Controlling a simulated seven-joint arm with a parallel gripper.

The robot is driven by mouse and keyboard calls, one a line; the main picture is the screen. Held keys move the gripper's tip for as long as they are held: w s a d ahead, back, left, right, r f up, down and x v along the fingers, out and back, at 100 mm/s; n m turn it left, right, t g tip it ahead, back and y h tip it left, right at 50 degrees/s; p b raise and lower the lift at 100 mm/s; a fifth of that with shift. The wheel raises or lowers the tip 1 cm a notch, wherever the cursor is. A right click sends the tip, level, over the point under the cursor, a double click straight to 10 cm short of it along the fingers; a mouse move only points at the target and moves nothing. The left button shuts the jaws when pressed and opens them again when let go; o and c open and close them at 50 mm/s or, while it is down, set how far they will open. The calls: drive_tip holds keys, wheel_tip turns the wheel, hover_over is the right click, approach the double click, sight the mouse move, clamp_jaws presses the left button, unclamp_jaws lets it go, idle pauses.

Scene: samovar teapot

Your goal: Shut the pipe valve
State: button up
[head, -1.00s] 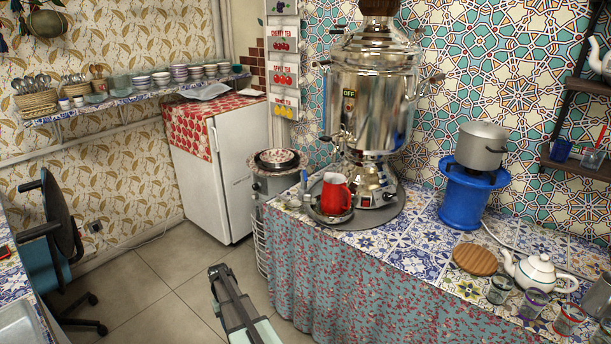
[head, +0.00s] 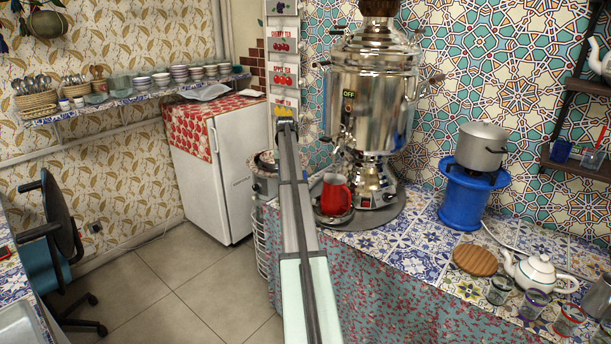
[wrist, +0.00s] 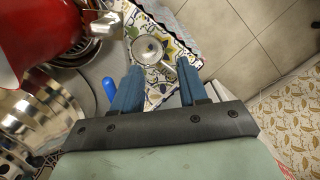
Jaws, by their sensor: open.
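A small blue handle (wrist: 111,92), which looks like the pipe valve's lever, shows in the wrist view just left of the left finger, with a gap between them. The rest of the valve cannot be made out. In the head view my arm covers the place where the blue handle would be. My gripper (head: 285,116) is high at the counter's left end, left of the samovar (head: 372,95). In the wrist view its two blue fingers (wrist: 157,75) are apart, with nothing gripped between them.
A red mug (head: 335,190) stands in front of the samovar and also fills the wrist view's upper left (wrist: 40,28). A round metal piece (wrist: 149,50) lies beyond the fingertips. A blue stove (head: 463,197) with a pot stands right. Open floor (head: 175,275) lies left.

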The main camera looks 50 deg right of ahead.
approach(305, 177)
drive_tip(key=shift+m, duration=0.4)
wheel_tip(305, 177, down, 9)
drive_tip(key=shift+s+r, duration=0.15)
drive_tip(key=shift+r, duration=0.05)
idle(0.4)
clamp_jaws()
idle(0.4)
